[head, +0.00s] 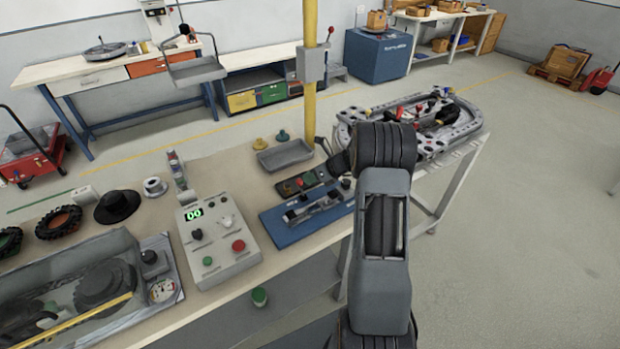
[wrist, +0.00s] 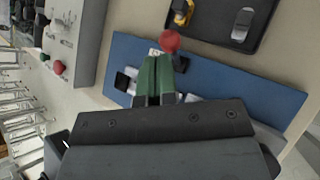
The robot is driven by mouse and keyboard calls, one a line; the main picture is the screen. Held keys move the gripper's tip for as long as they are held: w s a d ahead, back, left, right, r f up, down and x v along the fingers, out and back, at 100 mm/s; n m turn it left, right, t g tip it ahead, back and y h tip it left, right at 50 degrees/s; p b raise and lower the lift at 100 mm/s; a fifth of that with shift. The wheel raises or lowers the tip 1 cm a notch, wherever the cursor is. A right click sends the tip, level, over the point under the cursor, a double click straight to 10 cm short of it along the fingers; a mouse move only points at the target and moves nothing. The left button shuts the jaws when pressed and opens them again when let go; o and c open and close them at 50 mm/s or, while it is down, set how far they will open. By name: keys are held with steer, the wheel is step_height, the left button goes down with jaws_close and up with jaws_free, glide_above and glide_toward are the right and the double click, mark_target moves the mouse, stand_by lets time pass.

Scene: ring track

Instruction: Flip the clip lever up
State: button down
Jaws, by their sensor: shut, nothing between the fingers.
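The blue base plate (head: 285,236) lies on the bench, left of my arm, with a grey metal clip fixture (head: 318,207) on it. In the wrist view the blue plate (wrist: 215,78) spans the middle. A red ball knob (wrist: 170,40), apparently the clip lever's end, shows just beyond my fingertips. My gripper (wrist: 157,60), with green fingers, is shut and empty. Its tips are close to the knob; I cannot tell whether they touch. The gripper body hides much of the fixture and the lever's lower part. In the head view I cannot clearly make out the gripper.
A dark tray (wrist: 215,15) with small parts lies beside the plate. A control box (head: 218,240) with a green display stands to the left. A yellow post (head: 309,100) rises behind. A grey ring track (head: 465,125) is at the right. The floor at right is open.

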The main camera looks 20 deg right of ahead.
steer(key=v, duration=1.3)
steer(key=shift+d+r, duration=0.25)
steer(key=shift+r, duration=0.25)
steer(key=shift+w, duration=0.15)
